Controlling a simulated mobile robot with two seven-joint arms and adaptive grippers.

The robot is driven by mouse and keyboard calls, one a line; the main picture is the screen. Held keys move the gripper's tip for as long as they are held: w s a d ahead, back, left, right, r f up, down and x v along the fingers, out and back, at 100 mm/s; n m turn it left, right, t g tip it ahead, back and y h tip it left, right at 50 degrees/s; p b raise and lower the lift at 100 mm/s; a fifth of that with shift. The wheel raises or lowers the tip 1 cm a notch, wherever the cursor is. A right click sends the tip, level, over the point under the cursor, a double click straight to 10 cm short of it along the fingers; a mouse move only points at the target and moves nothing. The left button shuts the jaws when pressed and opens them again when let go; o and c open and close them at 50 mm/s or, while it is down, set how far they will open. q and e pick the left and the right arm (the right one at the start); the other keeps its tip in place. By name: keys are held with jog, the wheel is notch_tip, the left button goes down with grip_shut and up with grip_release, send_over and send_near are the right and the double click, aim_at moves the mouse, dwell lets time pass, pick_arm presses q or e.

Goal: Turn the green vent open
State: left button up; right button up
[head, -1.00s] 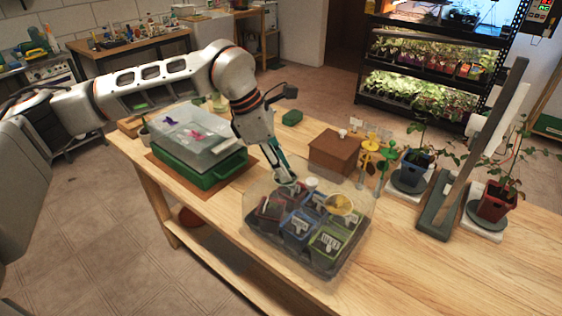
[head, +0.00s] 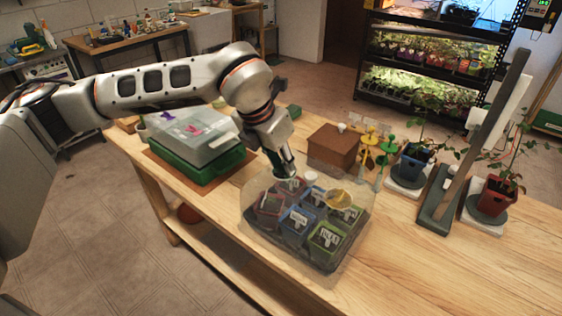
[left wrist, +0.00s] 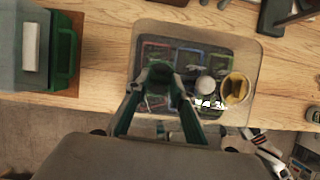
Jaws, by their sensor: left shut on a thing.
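A clear domed lid (head: 254,193) covers a tray of several small labelled pots on the wooden bench. The green vent (left wrist: 157,88) is on top of the lid at its far left, mostly hidden by my fingers. My left gripper (head: 287,174) points down at it from above, its fingers shut on the vent. In the left wrist view my left gripper (left wrist: 166,82) has one finger on either side of the vent. A white knob (head: 311,178) and a yellow round vent (head: 339,201) sit on the lid to its right. My right gripper is not seen.
A green box with a clear lid (head: 190,163) stands left of the tray. A brown box (head: 333,146) and yellow and green stakes (head: 371,151) stand behind it. Potted plants (head: 494,196) are at right. The bench front right is clear.

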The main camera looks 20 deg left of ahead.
pick_arm(q)
jog(key=shift+n, duration=0.4)
jog(key=o, duration=1.1)
jog(key=shift+r, duration=0.1)
jog(key=v, duration=1.2)
jog(key=shift+d, duration=0.2)
jog(key=shift+s, duration=0.15)
